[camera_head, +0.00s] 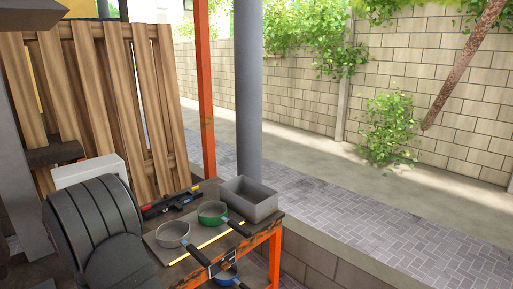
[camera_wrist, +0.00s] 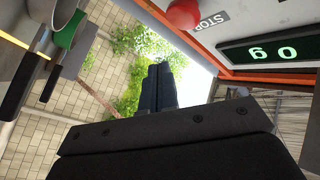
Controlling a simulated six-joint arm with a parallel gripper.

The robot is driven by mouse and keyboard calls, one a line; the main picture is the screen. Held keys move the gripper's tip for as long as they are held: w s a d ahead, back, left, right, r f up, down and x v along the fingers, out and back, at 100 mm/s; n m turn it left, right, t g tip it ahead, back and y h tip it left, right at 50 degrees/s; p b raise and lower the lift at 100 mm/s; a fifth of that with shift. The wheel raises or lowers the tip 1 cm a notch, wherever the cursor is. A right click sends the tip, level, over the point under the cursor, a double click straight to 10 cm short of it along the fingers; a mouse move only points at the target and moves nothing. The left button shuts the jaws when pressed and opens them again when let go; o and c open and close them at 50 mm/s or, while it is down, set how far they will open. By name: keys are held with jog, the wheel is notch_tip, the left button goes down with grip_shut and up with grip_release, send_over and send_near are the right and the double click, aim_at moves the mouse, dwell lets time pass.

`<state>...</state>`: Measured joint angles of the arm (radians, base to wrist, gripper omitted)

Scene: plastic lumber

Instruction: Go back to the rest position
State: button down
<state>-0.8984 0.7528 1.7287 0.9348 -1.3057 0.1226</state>
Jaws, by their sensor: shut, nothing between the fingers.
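My gripper (camera_wrist: 158,85) shows in the wrist view as two dark fingers lying together, shut and empty. It points away from the camera toward leaves and a block wall, apart from any object. In the head view, I cannot make out the fingertips; a large dark rounded part of my arm fills the lower left. No object touches the fingers in the wrist view.
A bench (camera_head: 262,236) with an orange frame holds a grey pan (camera_head: 172,234), a green pan (camera_head: 212,211) and a grey bin (camera_head: 249,200). A blue pan (camera_head: 228,274) sits lower. The wrist view shows a red button (camera_wrist: 184,14) and a green-digit display (camera_wrist: 271,52).

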jog(key=s+d+n+g+y, duration=0.5)
jog(key=n+y, duration=0.7)
jog(key=n, duration=0.4)
jog(key=shift+s+d+g+y, duration=0.15)
jog(key=shift+d+g+y, duration=0.25)
jog(key=shift+d+g, duration=0.65)
dwell(0.9)
jog(key=shift+d+r, duration=0.1)
dwell(0.8)
